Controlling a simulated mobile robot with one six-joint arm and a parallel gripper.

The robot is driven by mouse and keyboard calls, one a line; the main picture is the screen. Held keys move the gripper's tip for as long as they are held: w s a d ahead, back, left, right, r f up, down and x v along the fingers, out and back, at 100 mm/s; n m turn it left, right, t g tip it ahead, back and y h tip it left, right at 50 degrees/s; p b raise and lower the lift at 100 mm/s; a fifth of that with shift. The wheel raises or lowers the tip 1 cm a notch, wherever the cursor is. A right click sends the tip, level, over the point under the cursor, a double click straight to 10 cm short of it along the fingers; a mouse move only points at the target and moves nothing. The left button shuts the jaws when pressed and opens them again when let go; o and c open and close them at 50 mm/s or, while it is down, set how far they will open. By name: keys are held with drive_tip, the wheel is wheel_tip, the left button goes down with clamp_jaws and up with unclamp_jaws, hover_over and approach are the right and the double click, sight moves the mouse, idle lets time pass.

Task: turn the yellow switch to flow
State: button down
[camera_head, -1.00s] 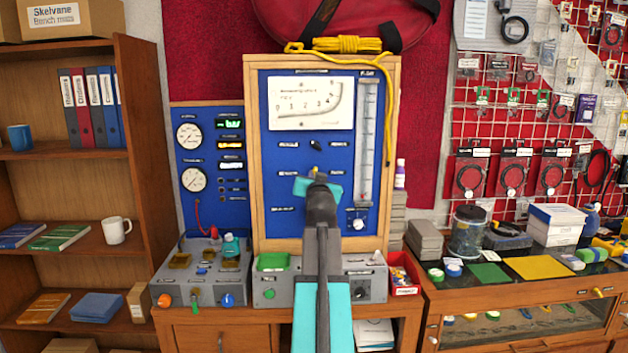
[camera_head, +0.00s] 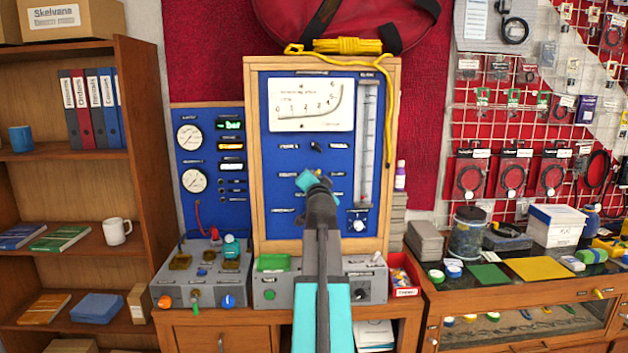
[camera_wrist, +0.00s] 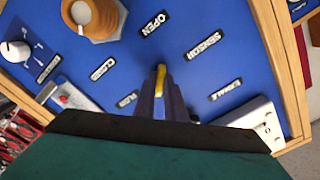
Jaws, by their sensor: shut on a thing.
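The yellow switch (camera_wrist: 161,72) is a narrow yellow lever on the blue panel (camera_wrist: 215,25), seen in the wrist view. My gripper (camera_wrist: 160,95) is shut on it, with dark fingers on either side. Its upper end shows between the fingertips, while its base is hidden. White-on-black labels surround it. "OPEN", "SENSOR" and "CLOSED" can be read, but smaller ones, including any flow label, are too blurred to read surely. In the head view my gripper (camera_head: 308,182) is at the middle of the wood-framed panel (camera_head: 270,215) and hides the switch.
A small dark knob (camera_head: 316,147) sits just above my gripper. A vertical flow tube (camera_head: 367,140) stands to the right, with a white knob (camera_head: 359,225) below it. A yellow cord (camera_head: 388,110) hangs along the right frame. Grey control boxes (camera_head: 200,280) stand below.

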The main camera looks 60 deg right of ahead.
drive_tip(key=shift+d+r, duration=0.1)
drive_tip(key=shift+r, duration=0.1)
drive_tip(key=c, duration=1.8)
unclamp_jaws()
drive_tip(key=shift+d+f, duration=0.1)
drive_tip(key=shift+f, duration=0.1)
drive_tip(key=shift+s+a, duration=0.1)
drive_tip(key=shift+a, duration=0.1)
drive_tip(key=shift+b+v, duration=3.35)
drive_tip(key=shift+v, duration=3.4)
drive_tip(key=shift+a, duration=0.1)
